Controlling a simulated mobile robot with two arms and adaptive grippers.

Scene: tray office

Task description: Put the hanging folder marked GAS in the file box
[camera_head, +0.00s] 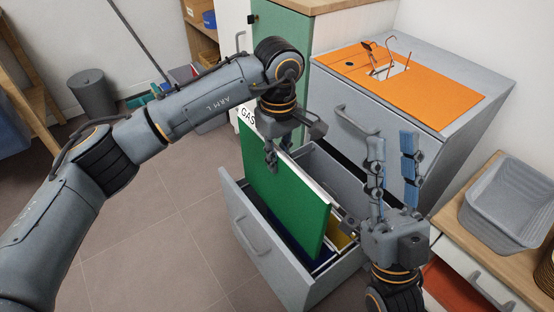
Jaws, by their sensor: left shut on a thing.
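A green hanging folder (283,200) with a white GAS label (247,114) stands upright in the open grey drawer (255,237). It rises well above the drawer's rim. My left gripper (272,154) is shut on its top edge, over the drawer. Blue and yellow folders show lower in the drawer, beside the green one. My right gripper (393,150) is open and empty, fingers pointing up, at the drawer's right side. A grey open tub (505,207) stands on the wooden top at right; I cannot tell whether it is the file box.
A grey cabinet with an orange top (432,97) stands behind the drawer, with glasses-like wire items on it. A green cabinet (283,42) stands at its left. A wooden unit (448,207) is at right. The tiled floor left of the drawer is clear.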

